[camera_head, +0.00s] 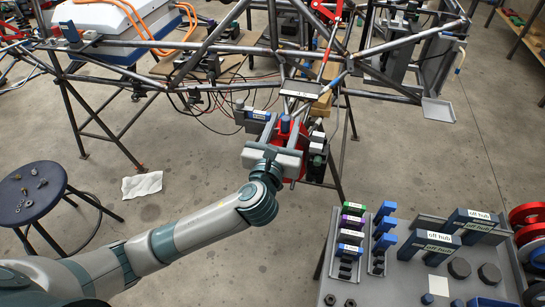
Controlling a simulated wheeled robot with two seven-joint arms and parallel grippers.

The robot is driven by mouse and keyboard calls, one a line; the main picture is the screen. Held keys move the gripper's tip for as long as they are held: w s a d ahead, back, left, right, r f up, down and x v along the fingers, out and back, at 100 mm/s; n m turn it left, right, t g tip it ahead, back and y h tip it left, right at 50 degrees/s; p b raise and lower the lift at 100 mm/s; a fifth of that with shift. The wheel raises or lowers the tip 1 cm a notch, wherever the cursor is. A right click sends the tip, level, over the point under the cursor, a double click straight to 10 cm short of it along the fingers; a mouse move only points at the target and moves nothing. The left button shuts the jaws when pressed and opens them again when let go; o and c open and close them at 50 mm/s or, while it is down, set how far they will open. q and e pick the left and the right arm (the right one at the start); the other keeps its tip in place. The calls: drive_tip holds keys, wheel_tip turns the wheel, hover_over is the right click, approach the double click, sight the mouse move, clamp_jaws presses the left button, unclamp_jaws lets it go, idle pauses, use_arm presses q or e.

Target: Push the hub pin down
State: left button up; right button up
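A red hub (289,178) sits at the front of the tube chassis and is mostly hidden behind my gripper. A small blue part (285,124), which may be the hub pin, stands at the hub's upper side. My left gripper (283,132) is right at the hub, its fingers apart on either side of the blue part. I cannot tell whether either finger touches it. How far the pin is pushed in cannot be seen. My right gripper is not in view.
The tube chassis (215,47) spans the back on stands. A grey tray table (400,285) at lower right holds colored blocks, labelled "off hub" holders (429,244) and black nuts. Red wheels (528,216) stand at far right. A round stool (31,192) is at left.

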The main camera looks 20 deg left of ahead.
use_arm(q)
drive_tip(key=s, duration=1.2)
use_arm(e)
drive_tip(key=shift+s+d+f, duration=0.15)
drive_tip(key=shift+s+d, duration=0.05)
